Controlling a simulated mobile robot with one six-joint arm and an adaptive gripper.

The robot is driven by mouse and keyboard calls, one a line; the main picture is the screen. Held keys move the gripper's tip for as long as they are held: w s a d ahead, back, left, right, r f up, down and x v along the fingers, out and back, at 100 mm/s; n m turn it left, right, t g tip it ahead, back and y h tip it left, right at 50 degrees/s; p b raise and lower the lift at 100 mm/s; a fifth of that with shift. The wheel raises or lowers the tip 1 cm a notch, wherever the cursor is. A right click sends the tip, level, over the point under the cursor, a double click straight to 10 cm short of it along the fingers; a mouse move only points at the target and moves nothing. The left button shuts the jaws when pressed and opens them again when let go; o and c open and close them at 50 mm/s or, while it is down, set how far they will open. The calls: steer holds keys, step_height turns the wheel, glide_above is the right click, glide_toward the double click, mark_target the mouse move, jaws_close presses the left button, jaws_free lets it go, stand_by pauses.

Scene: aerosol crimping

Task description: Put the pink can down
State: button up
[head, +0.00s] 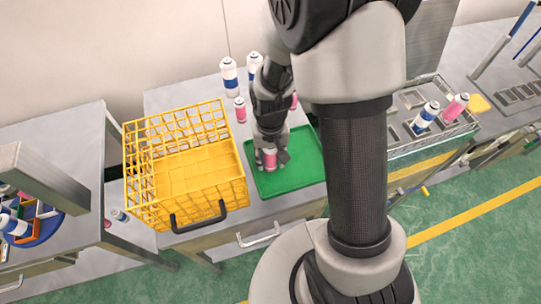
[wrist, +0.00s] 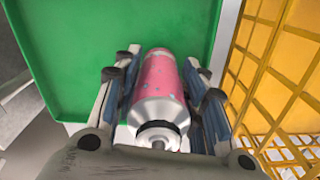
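The pink can (head: 269,160) is in my gripper (head: 271,154), over the left part of the green tray (head: 310,165). In the wrist view the pink can (wrist: 160,85) lies between the two fingers of my gripper (wrist: 163,80), with a blue pad close against each side. The fingers look shut on it. Its silver shoulder and nozzle end face the wrist camera. The green tray (wrist: 75,40) fills the background behind it. I cannot tell whether the can's base touches the tray.
A yellow wire basket (head: 190,170) stands directly left of the tray. Another pink can (head: 240,110) and white-and-blue cans (head: 229,75) stand behind. A metal rack (head: 400,135) with cans is to the right. The tray's right part is clear.

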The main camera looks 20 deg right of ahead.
steer(key=o, duration=0.3)
steer(key=shift+o, duration=0.2)
step_height(320, 180, up, 12)
steer(key=p, duration=0.4)
steer(key=shift+r, duration=0.25)
steer(key=s+r+n+t, duration=0.2)
steer(key=s+r+t, duration=0.2)
steer(key=s+r, duration=1.1)
steer(key=shift+d+r+t, duration=0.25)
steer(key=shift+r+t, duration=0.05)
steer(key=shift+r, duration=0.95)
steer(key=shift+w, duration=0.1)
